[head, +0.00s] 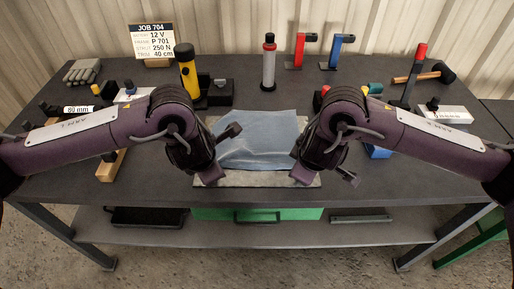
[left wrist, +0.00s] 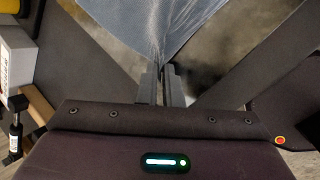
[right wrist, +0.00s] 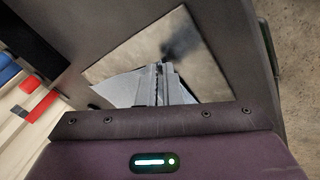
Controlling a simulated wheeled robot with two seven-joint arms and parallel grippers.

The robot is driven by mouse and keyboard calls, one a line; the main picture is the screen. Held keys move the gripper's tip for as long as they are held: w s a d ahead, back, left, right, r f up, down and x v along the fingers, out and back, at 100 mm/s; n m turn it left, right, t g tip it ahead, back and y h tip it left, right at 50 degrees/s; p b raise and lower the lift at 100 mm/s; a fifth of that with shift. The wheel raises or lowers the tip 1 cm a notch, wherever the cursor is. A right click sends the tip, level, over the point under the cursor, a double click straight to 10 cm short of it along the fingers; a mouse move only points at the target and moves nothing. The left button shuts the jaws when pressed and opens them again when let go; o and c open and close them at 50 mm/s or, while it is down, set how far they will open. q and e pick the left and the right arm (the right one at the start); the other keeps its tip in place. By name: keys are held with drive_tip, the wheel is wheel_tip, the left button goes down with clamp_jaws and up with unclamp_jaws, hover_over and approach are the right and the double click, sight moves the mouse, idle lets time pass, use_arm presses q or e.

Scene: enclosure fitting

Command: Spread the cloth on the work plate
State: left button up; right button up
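The blue-grey cloth (head: 262,135) is partly spread over the pale work plate (head: 262,180), with creases and a raised, uneven surface. The plate's front strip is bare. My left gripper (head: 214,174) is at the cloth's near left corner. In the left wrist view its fingers (left wrist: 165,82) are shut, with the cloth (left wrist: 150,25) gathered into folds between them. My right gripper (head: 301,174) is at the near right corner. In the right wrist view its fingers (right wrist: 166,80) are close together on the cloth's edge (right wrist: 130,90). My forearms hide parts of the table.
A yellow flashlight (head: 187,70), a red-capped bottle (head: 268,62), and red (head: 301,52) and blue (head: 336,52) brackets stand behind the plate. A mallet (head: 430,76) lies at right, gloves (head: 82,72) at far left. A blue piece (head: 377,151) sits right of the plate.

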use_arm(q)
drive_tip(key=o, duration=0.7)
use_arm(e)
drive_tip(key=o, duration=0.7)
use_arm(q)
drive_tip(key=shift+s+d, duration=0.1)
use_arm(e)
drive_tip(key=shift+s+a, duration=0.1)
use_arm(q)
drive_tip(key=shift+s+r, duration=0.1)
drive_tip(key=shift+r, duration=0.2)
use_arm(e)
drive_tip(key=shift+r, duration=0.35)
use_arm(q)
drive_tip(key=v, duration=0.2)
drive_tip(key=shift+r, duration=0.4)
use_arm(e)
drive_tip(key=v, duration=0.2)
drive_tip(key=shift+r, duration=0.35)
use_arm(q)
drive_tip(key=s+v, duration=0.1)
drive_tip(key=v, duration=0.6)
drive_tip(key=shift+s, duration=0.15)
use_arm(e)
drive_tip(key=v, duration=0.5)
drive_tip(key=s+v, duration=0.1)
drive_tip(key=v, duration=0.1)
drive_tip(key=shift+s+f, duration=0.1)
drive_tip(key=shift+s, duration=0.15)
